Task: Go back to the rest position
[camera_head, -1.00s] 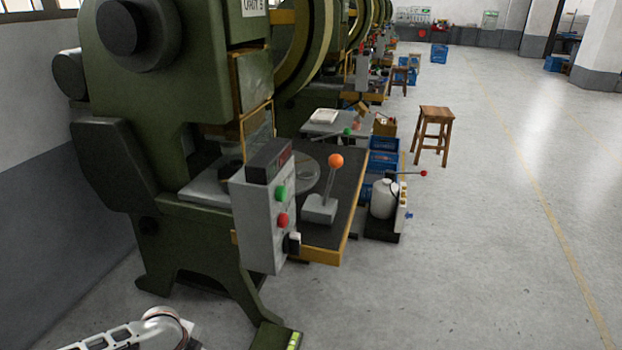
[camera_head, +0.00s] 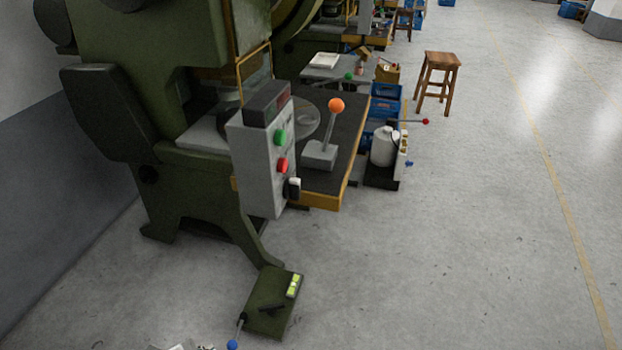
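Neither of my grippers is in view. Only a small sliver of what looks like my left arm (camera_head: 182,347) shows at the bottom edge, left of centre. The green press (camera_head: 170,80) stands at the left. Its grey control box (camera_head: 257,160) has a green button (camera_head: 279,137) and a red button (camera_head: 282,165). A lever with an orange knob (camera_head: 336,105) stands upright on the dark press table (camera_head: 345,125).
A green foot pedal (camera_head: 270,305) lies on the floor in front of the press, with a blue-knobbed lever (camera_head: 232,344) beside it. A wooden stool (camera_head: 440,75), blue crates (camera_head: 384,104) and a white jug (camera_head: 383,148) stand beyond. The floor (camera_head: 470,250) at the right is clear.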

